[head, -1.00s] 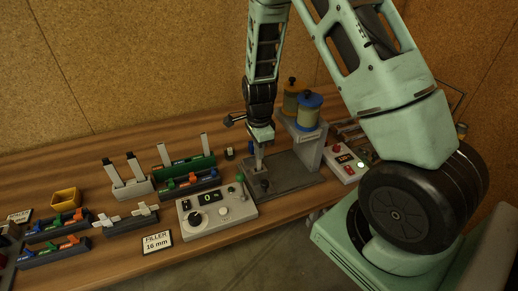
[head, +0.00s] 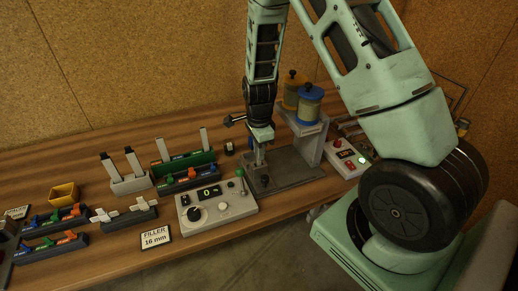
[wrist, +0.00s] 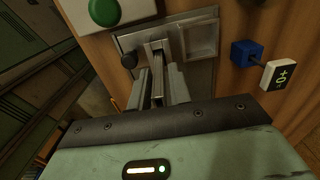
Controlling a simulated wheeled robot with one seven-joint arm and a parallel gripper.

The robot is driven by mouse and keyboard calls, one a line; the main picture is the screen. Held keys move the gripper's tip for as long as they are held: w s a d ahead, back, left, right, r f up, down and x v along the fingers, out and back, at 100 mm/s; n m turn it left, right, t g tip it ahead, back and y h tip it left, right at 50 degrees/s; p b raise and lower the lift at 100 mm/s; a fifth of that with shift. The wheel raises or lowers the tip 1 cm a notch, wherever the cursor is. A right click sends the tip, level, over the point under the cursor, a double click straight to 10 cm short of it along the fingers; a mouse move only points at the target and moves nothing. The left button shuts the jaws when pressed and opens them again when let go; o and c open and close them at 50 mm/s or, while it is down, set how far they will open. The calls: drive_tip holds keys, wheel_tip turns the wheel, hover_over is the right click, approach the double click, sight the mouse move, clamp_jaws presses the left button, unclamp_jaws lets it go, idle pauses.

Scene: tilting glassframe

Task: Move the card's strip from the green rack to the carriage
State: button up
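My gripper (head: 259,158) points down over the grey machine plate at the middle of the bench. In the wrist view its fingers (wrist: 158,78) are closed on the sides of a narrow grey strip (wrist: 157,60). The strip's far end is at the metal carriage block on the plate (wrist: 128,42); whether it is seated is hidden. The green rack (head: 198,159) stands to the left with two pale strips upright in it, one at its left (head: 162,147) and one at its right (head: 204,138). The card (head: 155,237) reads "FILLER 16 mm".
A control box (head: 217,206) with a green-knobbed lever stands just left of the plate. A grey rack (head: 131,184) holds two black-tipped strips. A red-button box (head: 345,161) is to the right.

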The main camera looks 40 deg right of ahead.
drive_tip(key=shift+o, duration=0.9)
wheel_tip(320, 180, up, 18)
drive_tip(key=b, duration=0.2)
drive_tip(key=shift+f, duration=0.25)
drive_tip(key=s+a+n+y+b, duration=0.1)
drive_tip(key=s+a+n, duration=0.3)
drive_tip(key=a+n, duration=0.35)
drive_tip(key=s+a+n+b, duration=0.1)
drive_tip(key=s+a+n, duration=0.45)
drive_tip(key=a, duration=0.35)
drive_tip(key=s+a+f+n, duration=0.1)
drive_tip(key=s+a+n, duration=0.3)
drive_tip(key=s+n, duration=0.3)
drive_tip(key=s+a+f+n+b, duration=0.1)
drive_tip(key=s+a+n, duration=0.3)
drive_tip(key=s+n, duration=0.3)
drive_tip(key=shift+s+f+n, duration=0.35)
drive_tip(key=shift+s+n, duration=0.05)
drive_tip(key=shift+n, duration=0.6)
